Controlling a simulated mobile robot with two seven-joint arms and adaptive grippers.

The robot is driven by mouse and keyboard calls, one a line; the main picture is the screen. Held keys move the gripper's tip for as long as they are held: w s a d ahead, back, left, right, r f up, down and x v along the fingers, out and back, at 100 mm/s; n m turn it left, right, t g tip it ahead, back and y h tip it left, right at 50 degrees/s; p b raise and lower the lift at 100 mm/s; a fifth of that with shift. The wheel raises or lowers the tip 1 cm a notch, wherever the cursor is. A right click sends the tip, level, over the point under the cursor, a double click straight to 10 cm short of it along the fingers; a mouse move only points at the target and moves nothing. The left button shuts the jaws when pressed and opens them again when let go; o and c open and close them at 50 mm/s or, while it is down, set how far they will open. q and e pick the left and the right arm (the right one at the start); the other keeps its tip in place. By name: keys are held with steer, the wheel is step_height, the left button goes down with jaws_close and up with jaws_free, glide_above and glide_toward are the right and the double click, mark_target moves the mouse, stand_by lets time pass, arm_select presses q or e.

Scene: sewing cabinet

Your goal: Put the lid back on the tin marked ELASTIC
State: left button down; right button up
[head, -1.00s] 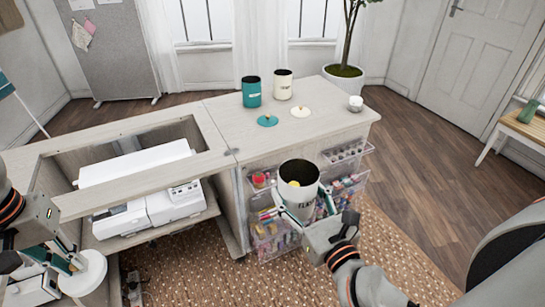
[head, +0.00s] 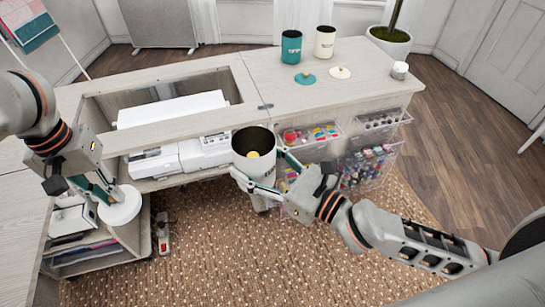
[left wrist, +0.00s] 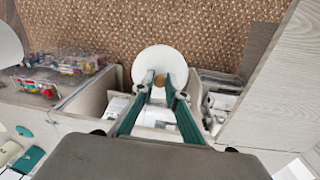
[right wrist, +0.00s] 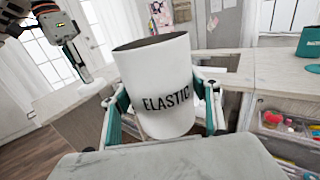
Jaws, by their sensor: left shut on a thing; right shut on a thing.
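The white tin marked ELASTIC (right wrist: 160,88) is upright and open-topped, held in the air in front of the cabinet. My right gripper (head: 264,174) is shut around its sides. In the head view the tin (head: 252,170) shows a yellow thing (head: 253,154) inside. My left gripper (head: 107,193) is shut on the knob of a round white lid (head: 122,207), held at the left over the floor. In the left wrist view the lid (left wrist: 158,60) is a plain white disc with a brownish knob between the fingertips. Lid and tin are well apart.
On the cabinet top (head: 370,90) stand a teal tin (head: 291,48), a cream tin (head: 325,43), a teal lid (head: 305,79), a cream lid (head: 340,73) and a small white jar (head: 399,70). Clear drawers of supplies (head: 368,168) jut out. A sewing machine (head: 180,155) sits in the recess.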

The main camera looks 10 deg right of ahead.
stand_by(0.5)
arm_select(q)
steer(key=d+r+m, duration=0.2)
steer(key=d+r, duration=0.4)
steer(key=d, duration=0.4)
steer(key=d+r+m, duration=0.2)
steer(key=d+r, duration=0.4)
steer(key=d, duration=0.4)
steer(key=d+r+m, duration=0.3)
steer(key=d+r, duration=0.3)
steer(key=d, duration=0.4)
steer(key=shift+w+d+r+y, duration=0.25)
steer(key=shift+w+d+y, duration=0.05)
steer(key=shift+d+y, duration=0.1)
steer(key=shift+f, duration=2)
steer(key=shift+f, duration=0.1)
